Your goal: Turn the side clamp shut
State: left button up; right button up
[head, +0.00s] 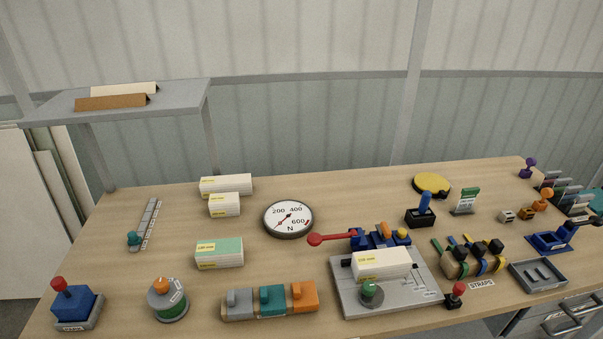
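A grey fixture plate (350,310) lies on the table right of the middle and carries a white block (381,264) with a yellow label. Behind the block is a blue clamp body (372,240). A red lever (332,238) with a ball end points left from it. A green knob (371,288) on a round grey base stands at the block's front. Which of these is the side clamp, I cannot tell for certain. The block hides part of the blue body, and whether it touches the block is unclear. Neither of my grippers shows.
A round gauge (289,219) lies left of the plate. A black box with a blue stick (423,209) stands behind it, and a small red-knobbed stick (456,295) at its front right. Straps (468,257) are on a holder at right.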

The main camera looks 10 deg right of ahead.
aim_at(371, 296)
jog(key=z, duration=1.05)
